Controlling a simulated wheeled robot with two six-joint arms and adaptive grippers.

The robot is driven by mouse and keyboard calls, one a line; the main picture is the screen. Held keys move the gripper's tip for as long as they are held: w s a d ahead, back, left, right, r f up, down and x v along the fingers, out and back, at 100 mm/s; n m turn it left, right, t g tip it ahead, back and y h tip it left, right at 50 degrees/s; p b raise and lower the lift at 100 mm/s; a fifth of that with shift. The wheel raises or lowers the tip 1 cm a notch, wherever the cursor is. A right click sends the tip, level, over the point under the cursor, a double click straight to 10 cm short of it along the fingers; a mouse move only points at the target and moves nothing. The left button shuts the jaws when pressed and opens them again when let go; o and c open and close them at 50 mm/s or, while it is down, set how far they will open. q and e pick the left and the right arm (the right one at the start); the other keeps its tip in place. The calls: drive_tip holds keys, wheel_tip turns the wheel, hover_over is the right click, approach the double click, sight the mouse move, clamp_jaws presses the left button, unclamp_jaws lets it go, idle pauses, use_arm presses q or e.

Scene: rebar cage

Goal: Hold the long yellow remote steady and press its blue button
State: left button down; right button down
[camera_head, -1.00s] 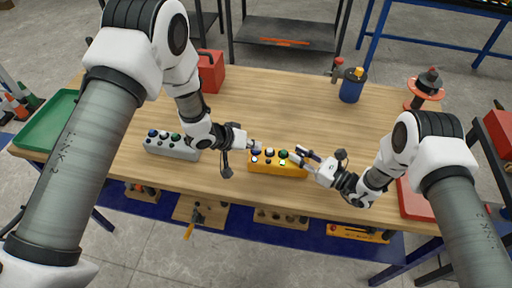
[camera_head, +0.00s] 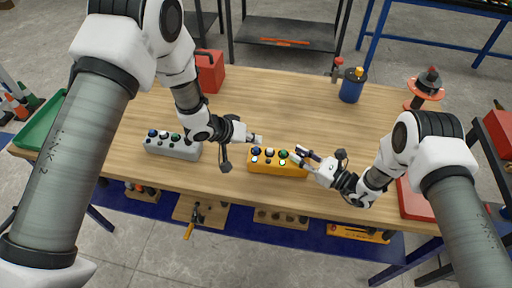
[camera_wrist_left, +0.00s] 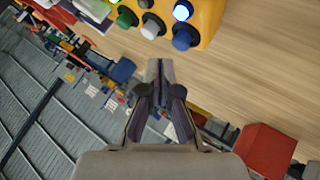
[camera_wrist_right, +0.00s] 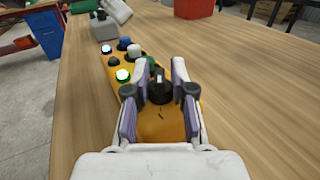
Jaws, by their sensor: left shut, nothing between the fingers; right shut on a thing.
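The long yellow remote (camera_head: 262,168) lies on the wooden table and carries several round buttons and a dark knob (camera_wrist_right: 160,88). Its raised blue button (camera_head: 256,151) is at the left end; it also shows in the left wrist view (camera_wrist_left: 186,38). A bluish-white light (camera_wrist_left: 182,10) glows beside it, and a green light (camera_wrist_right: 123,75) glows further along. My left gripper (camera_head: 260,139) is shut and empty, just behind the blue button and apart from it. My right gripper (camera_head: 302,154) is shut on the remote's right end, its fingers on either side near the knob.
A grey button box (camera_head: 172,150) stands to the left of the remote. A red box (camera_head: 210,72), a blue canister (camera_head: 352,88) and an orange spool (camera_head: 426,90) stand at the back. A green tray (camera_head: 40,125) is at the left. The middle of the table is clear.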

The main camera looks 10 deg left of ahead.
sight(254, 149)
use_arm(q)
drive_tip(key=shift+r, duration=2.25)
use_arm(e)
drive_tip(key=c, duration=0.9)
unclamp_jaws()
